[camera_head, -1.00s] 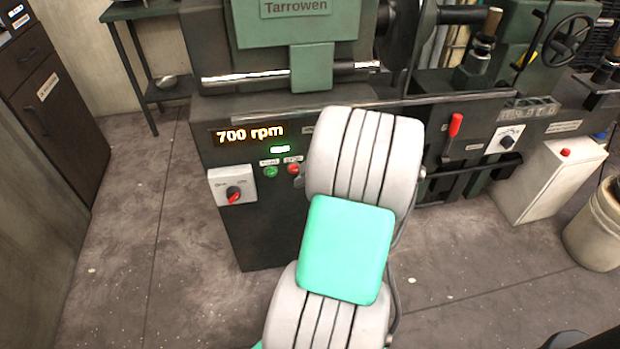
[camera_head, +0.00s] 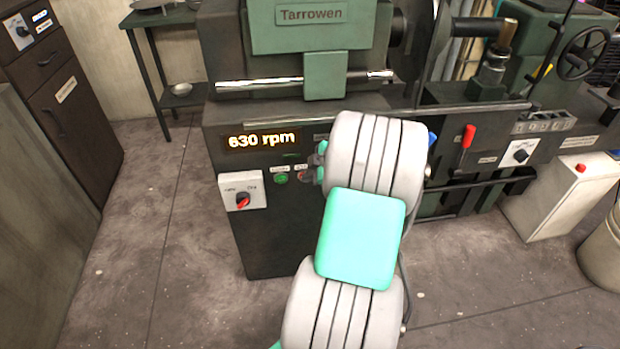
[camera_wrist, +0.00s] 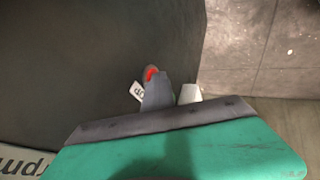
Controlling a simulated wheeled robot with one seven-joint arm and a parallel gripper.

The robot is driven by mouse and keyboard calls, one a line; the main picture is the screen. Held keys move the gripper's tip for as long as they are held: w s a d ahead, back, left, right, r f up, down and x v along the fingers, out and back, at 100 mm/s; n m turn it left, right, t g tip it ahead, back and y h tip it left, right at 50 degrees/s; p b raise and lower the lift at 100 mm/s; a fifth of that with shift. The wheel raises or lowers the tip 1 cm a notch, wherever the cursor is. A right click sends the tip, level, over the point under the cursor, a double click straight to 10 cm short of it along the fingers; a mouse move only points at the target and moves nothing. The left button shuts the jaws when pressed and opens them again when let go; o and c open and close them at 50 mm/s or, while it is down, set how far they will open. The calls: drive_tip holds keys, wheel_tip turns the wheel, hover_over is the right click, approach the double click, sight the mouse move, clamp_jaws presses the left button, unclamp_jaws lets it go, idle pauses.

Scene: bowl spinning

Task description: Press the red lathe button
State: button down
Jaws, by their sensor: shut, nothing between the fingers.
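The lathe (camera_head: 290,220) has a lit display (camera_head: 262,140) reading 630 rpm. Below it are a green button (camera_head: 281,179) and, to its right, the red button, mostly hidden in the head view by my gripper (camera_head: 318,163). In the wrist view the red button (camera_wrist: 151,71) shows just beyond the tip of my gripper (camera_wrist: 156,80), beside a partly covered white label (camera_wrist: 138,92). My gripper is shut and empty. Its tip overlaps the button's edge in the picture; whether it touches or presses it I cannot tell.
A white switch box with a red knob (camera_head: 243,202) sits left of the buttons. A red-handled lever (camera_head: 467,136) stands on the lathe to the right. A white box with a small red button (camera_head: 580,168) is at far right. Floor is clear on the left.

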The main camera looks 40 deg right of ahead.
drive_tip(key=shift+w+d+r, duration=0.2)
drive_tip(key=shift+w+r, duration=0.05)
drive_tip(key=s+a+r+p, duration=0.2)
drive_tip(key=s+r, duration=0.5)
drive_tip(key=s, duration=0.2)
drive_tip(key=shift+s+r, duration=0.25)
drive_tip(key=shift+s, duration=0.15)
drive_tip(key=shift+a+f, duration=0.1)
